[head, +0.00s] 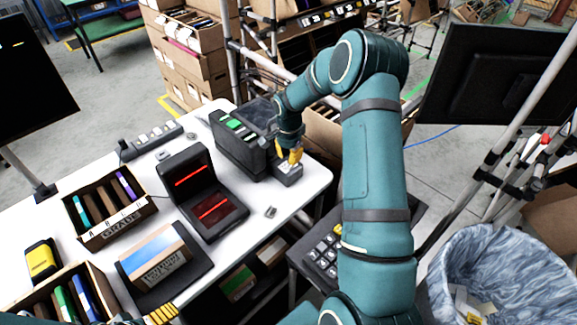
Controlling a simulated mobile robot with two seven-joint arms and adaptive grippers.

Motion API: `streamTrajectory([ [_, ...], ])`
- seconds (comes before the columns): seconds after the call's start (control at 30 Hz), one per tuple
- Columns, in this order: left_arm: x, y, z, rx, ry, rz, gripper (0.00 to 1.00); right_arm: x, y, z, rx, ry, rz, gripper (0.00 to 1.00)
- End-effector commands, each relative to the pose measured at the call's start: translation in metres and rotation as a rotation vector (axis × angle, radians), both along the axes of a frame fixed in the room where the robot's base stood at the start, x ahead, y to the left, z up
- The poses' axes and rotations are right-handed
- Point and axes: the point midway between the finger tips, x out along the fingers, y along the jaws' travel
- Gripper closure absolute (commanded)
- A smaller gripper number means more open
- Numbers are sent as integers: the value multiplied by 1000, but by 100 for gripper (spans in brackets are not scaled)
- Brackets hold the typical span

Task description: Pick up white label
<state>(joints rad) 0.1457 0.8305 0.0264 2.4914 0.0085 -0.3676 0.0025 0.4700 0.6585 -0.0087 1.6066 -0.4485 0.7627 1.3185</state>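My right gripper (290,157), with yellow fingers, reaches down at the front of a dark label printer (240,142) near the table's right corner. Its fingertips are at a small grey unit (287,174) beside the printer. A small pale patch (285,168) just below the fingertips may be the white label, but it is too small to be sure. I cannot tell whether the fingers touch it or are closed on it. Yellow ribbed fingers at the bottom edge look like my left gripper (161,314), mostly cut off by the frame.
On the white table (262,225) stand a scanner with red-lit panels (202,190), a box of upright cards (108,208), a pictured carton (155,255) on a dark pad and a yellow-black device (42,260). A lined bin (497,275) and a monitor (490,80) are at right.

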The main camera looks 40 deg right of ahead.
Motion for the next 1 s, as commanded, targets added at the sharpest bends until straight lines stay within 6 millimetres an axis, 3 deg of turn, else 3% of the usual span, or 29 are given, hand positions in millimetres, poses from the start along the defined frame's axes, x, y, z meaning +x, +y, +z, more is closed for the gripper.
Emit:
streamTrajectory([
  [0.4,0,0,4,-1,0,0,5,-2,-2,-49,1,1,1,89],
  [0.7,0,0,4,-1,0,0,5,-2,-2,-52,0,0,0,88],
  [0.8,0,0,4,-1,0,0,5,-1,-2,-51,0,0,0,100],
  [1.0,0,0,4,-1,0,0,5,-1,-2,-51,0,0,0,100],
])
